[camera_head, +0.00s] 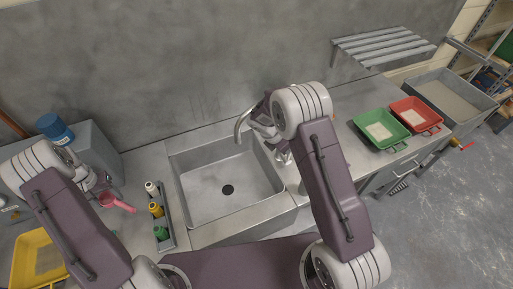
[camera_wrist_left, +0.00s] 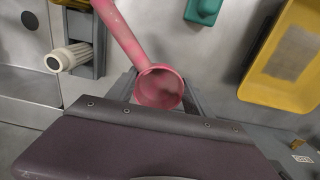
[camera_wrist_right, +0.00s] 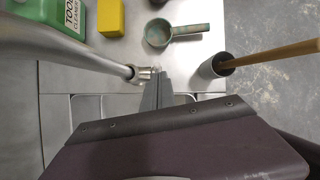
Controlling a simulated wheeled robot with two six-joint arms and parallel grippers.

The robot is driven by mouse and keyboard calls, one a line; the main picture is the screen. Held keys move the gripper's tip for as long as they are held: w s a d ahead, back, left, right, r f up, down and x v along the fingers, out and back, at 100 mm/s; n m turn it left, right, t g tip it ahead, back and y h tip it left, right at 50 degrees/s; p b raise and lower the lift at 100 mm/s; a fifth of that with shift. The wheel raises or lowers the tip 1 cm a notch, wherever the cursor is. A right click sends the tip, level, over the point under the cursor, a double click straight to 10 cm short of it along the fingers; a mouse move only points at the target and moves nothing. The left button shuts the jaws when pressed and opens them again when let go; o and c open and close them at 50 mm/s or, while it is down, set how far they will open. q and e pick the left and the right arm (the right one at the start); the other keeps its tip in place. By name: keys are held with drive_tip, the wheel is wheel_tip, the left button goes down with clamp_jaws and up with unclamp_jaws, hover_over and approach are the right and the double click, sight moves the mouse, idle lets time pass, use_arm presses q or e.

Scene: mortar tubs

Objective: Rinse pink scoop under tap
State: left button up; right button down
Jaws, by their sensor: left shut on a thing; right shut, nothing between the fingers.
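The pink scoop (camera_head: 109,199) is held at the left of the sink; its round cup also shows in the left wrist view (camera_wrist_left: 160,88), with the handle running to the upper left. My left gripper (camera_head: 101,188) is shut on it, with the fingers at the cup. The tap (camera_head: 240,127) curves over the back of the sink (camera_head: 215,190). No water shows in the empty basin. My right gripper (camera_head: 262,128) is shut and empty beside the tap. In the right wrist view its fingertips (camera_wrist_right: 158,82) are close to a metal fitting (camera_wrist_right: 142,73); contact is unclear.
Green (camera_head: 380,132) and red (camera_head: 413,113) trays are on the right counter.

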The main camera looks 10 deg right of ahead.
sight(126, 205)
use_arm(q)
drive_tip(key=shift+w+d+r, duration=0.15)
drive_tip(key=shift+d, duration=0.25)
drive_tip(key=shift+a, duration=0.25)
drive_tip(key=shift+d, duration=0.1)
use_arm(e)
drive_tip(key=a+v, duration=0.1)
drive_tip(key=v, duration=1)
drive_tip(key=shift+s, duration=0.45)
drive_tip(key=shift+a, duration=0.2)
use_arm(q)
drive_tip(key=shift+s+d+p, duration=0.35)
drive_tip(key=shift+s+d, duration=0.1)
drive_tip(key=shift+d, duration=0.25)
drive_tip(key=shift+s+d+p, duration=0.3)
drive_tip(key=shift+s+d, duration=0.1)
drive_tip(key=shift+d, duration=0.25)
drive_tip(key=shift+s+d+p, duration=0.2)
drive_tip(key=shift+s+d, duration=0.2)
drive_tip(key=shift+d, duration=0.3)
drive_tip(key=shift+s+d+p, duration=0.2)
drive_tip(key=shift+s+d, duration=0.15)
drive_tip(key=shift+d, duration=0.4)
drive_tip(key=shift+s+d+p, duration=0.2)
drive_tip(key=shift+s+d, duration=0.2)
drive_tip(key=shift+d, duration=0.3)
use_arm(e)
drive_tip(key=shift+r, duration=1.15)
drive_tip(key=shift+r, duration=0.1)
